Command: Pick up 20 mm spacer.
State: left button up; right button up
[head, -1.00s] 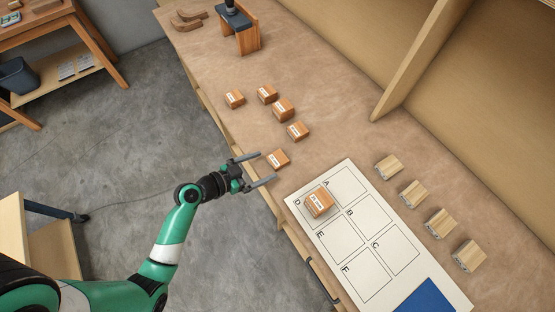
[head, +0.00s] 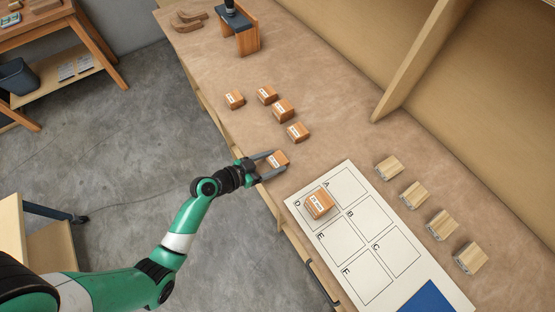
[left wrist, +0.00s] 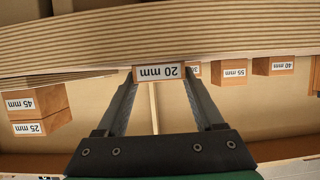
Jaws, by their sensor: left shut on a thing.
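The 20 mm spacer (head: 279,158) is a small orange-brown wooden block with a white label, near the table's front edge. In the left wrist view the spacer (left wrist: 159,73) shows its "20 mm" label upside down between the two fingertips. My left gripper (head: 277,163) reaches in from the front edge and is shut on the spacer, one finger on each side. In the left wrist view the left gripper (left wrist: 160,88) has its dark fingers on both ends of the block. The spacer appears to be at table level; I cannot tell if it touches the top. My right gripper is not in view.
Several similar spacers, one of them here (head: 298,131), lie farther back to the left. A white lettered mat (head: 332,249) lies to the right, with one block (head: 318,203) near letter D. Pale wooden blocks (head: 388,167) line its far side. A wooden divider (head: 420,60) stands behind.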

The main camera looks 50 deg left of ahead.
aim_at(272, 163)
pick_arm(q)
jog(key=shift+r, duration=0.1)
jog(key=shift+r, duration=0.3)
notch_tip(272, 163, up, 3)
jog(key=shift+f+p, duration=0.2)
jog(key=shift+p, duration=0.6)
jog(key=s+d+r+p, duration=0.6)
jog(key=d+r, duration=0.3)
jog(key=d, duration=0.3)
jog(key=shift+v, duration=0.8)
